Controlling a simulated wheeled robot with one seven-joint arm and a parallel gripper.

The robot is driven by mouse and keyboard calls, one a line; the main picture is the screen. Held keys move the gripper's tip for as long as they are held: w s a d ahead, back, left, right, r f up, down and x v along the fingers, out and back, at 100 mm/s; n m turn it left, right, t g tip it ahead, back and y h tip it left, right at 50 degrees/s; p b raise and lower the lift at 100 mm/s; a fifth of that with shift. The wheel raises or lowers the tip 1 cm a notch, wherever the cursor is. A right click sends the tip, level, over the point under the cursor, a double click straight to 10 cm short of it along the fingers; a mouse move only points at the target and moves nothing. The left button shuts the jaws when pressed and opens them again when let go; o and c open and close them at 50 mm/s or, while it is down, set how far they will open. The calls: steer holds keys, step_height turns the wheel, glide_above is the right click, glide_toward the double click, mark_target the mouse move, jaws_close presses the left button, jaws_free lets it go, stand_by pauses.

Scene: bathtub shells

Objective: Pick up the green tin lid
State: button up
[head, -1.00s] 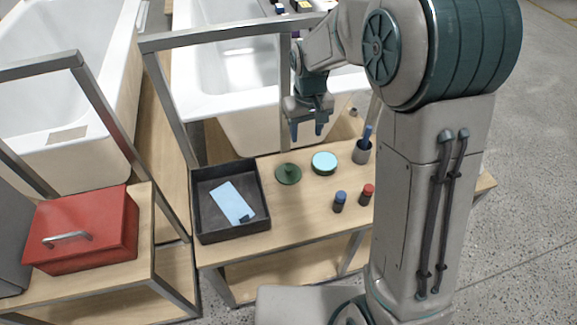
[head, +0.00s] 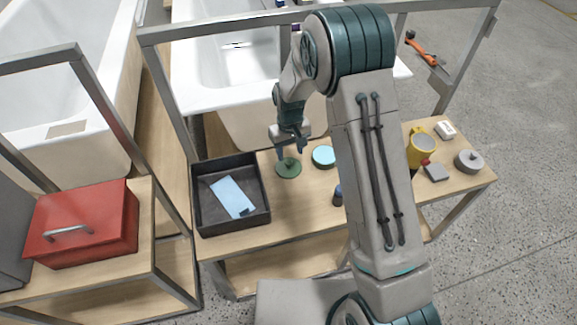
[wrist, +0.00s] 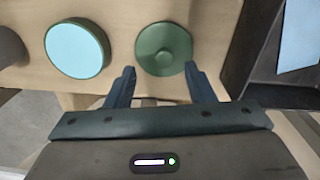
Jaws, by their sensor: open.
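The green tin lid (head: 288,167) is a flat dark green disc with a small raised knob. It lies on the wooden bench top, between the black tray and a round tin with a light blue top (head: 324,156). In the wrist view the lid (wrist: 164,50) is just beyond my fingertips, roughly centred between them. My gripper (head: 291,155) is above the bench at the lid, its fingers pointing down. In the wrist view my gripper (wrist: 160,72) is open, with nothing between its fingers. The tin also shows in the wrist view (wrist: 76,48), left of the lid.
The black tray (head: 266,216) holding a light blue item is left of the lid. A dark bottle (head: 338,195) stands nearer the front. A yellow mug (head: 422,150) and a grey round object (head: 469,161) are at the right. A metal frame post rises behind the tray.

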mark_target(288, 161)
steer(key=shift+w+a+f+p, duration=0.1)
steer(key=shift+a+f+p, duration=0.05)
steer(key=shift+f, duration=1.15)
steer(key=shift+a+f+p, duration=0.1)
steer(key=shift+f+p, duration=0.05)
steer(key=shift+f, duration=1.1)
jaws_close()
